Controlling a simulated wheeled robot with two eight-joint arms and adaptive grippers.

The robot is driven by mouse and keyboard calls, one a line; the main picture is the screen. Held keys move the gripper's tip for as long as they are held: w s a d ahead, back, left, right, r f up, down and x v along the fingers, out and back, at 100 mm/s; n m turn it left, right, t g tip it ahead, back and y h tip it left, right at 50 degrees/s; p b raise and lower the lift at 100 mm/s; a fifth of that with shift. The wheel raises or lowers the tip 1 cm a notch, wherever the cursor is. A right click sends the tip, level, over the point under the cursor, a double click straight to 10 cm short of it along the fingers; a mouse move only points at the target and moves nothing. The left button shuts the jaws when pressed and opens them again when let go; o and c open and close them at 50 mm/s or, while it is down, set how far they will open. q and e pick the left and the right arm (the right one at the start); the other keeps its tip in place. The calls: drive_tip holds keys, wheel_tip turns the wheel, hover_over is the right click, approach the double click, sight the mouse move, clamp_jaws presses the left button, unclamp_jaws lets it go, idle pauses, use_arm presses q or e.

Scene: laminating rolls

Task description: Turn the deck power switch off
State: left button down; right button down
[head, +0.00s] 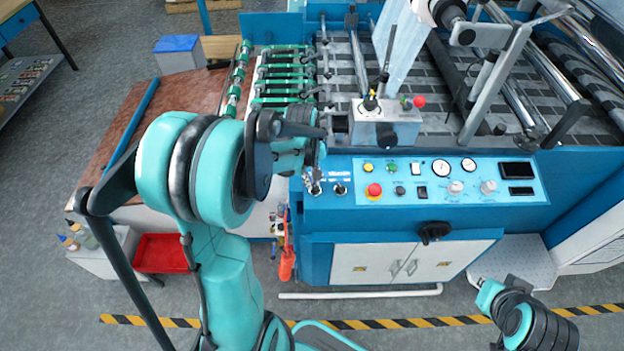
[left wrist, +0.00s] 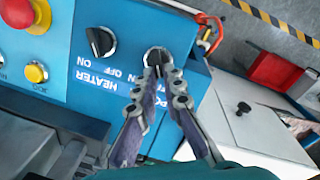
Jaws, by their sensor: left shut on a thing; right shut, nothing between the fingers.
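The deck power switch (left wrist: 156,57) is a black rotary knob on the blue control panel, with an ON/OFF label partly covered by my fingers. My left gripper (left wrist: 155,73) is shut on this knob, one finger on each side. In the head view, my left gripper (head: 313,184) is at the left end of the control panel (head: 430,205), and the knob is hidden by it. The knob's pointer direction is not clear. My right gripper (head: 481,283) is small at the lower right, shut and empty, away from the machine.
The heater knob (left wrist: 101,42) sits beside the gripped knob; it also shows in the head view (head: 341,190). A red emergency button (head: 374,190) is further right. A red tray (head: 162,253) stands left below. Open floor lies in front of the cabinet doors.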

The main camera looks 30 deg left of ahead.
use_arm(q)
drive_tip(key=c, duration=1.6)
unclamp_jaws()
drive_tip(key=shift+c, duration=0.2)
drive_tip(key=shift+r, duration=0.1)
wheel_tip(320, 180, up, 12)
drive_tip(key=s, duration=0.1)
drive_tip(key=shift+a, duration=0.35)
drive_tip(key=shift+s+d, duration=0.1)
drive_tip(key=s+d+f+m+t+b, duration=0.5)
drive_tip(key=s+d+m, duration=0.5)
drive_tip(key=d+m, duration=0.2)
drive_tip(key=shift+d+f+t+y, duration=0.3)
drive_tip(key=shift+f+t, duration=0.3)
drive_tip(key=shift+f, duration=0.05)
